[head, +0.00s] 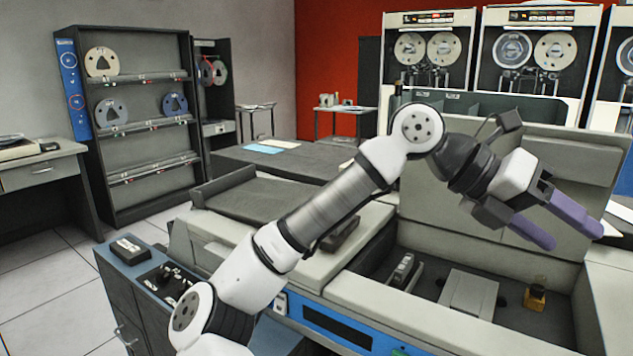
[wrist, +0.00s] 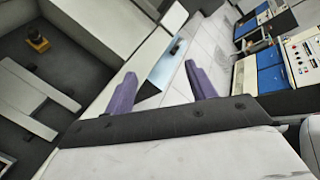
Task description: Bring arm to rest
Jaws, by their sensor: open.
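My arm is stretched up and to the right across the head view. My gripper (head: 574,238) is at its end, with two purple fingers spread apart and nothing between them. It hangs in the air over the right part of the open machine bay (head: 400,262). The purple fingers also show in the wrist view (wrist: 165,88), apart and empty, with pale floor and a machine edge behind them. Part of the bay's back panel is hidden behind the arm.
The bay holds a grey block (head: 470,292) and a small yellow-and-black part (head: 535,297). A raised lid (head: 480,185) stands behind the gripper. Tape cabinets (head: 430,50) stand at the back, a reel rack (head: 130,125) at left. Floor at lower left (head: 60,270) is clear.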

